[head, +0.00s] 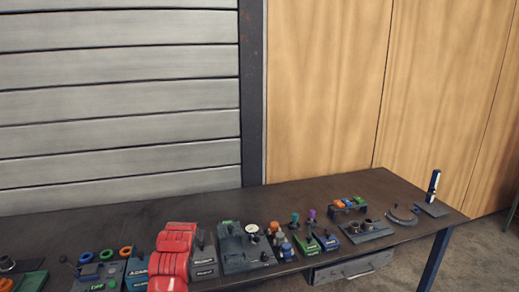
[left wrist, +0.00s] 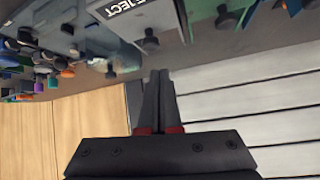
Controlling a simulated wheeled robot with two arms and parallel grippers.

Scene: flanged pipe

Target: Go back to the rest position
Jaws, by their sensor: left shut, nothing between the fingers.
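My left gripper (left wrist: 159,76) shows in the left wrist view with its two dark fingers together and nothing between them. It is apart from the things on the table, which appear upside down at the top of that view. Neither gripper shows in the head view, and my right gripper is in neither view. A red ribbed object (head: 174,250) stands on the dark table (head: 130,228) at the lower middle of the head view. I cannot tell for sure which object is the flanged pipe.
Several small panels and fixtures line the table's front, including a dark board with knobs (head: 245,248) and a rack with coloured pieces (head: 347,203). A drawer (head: 350,268) hangs below. The table's back strip is clear.

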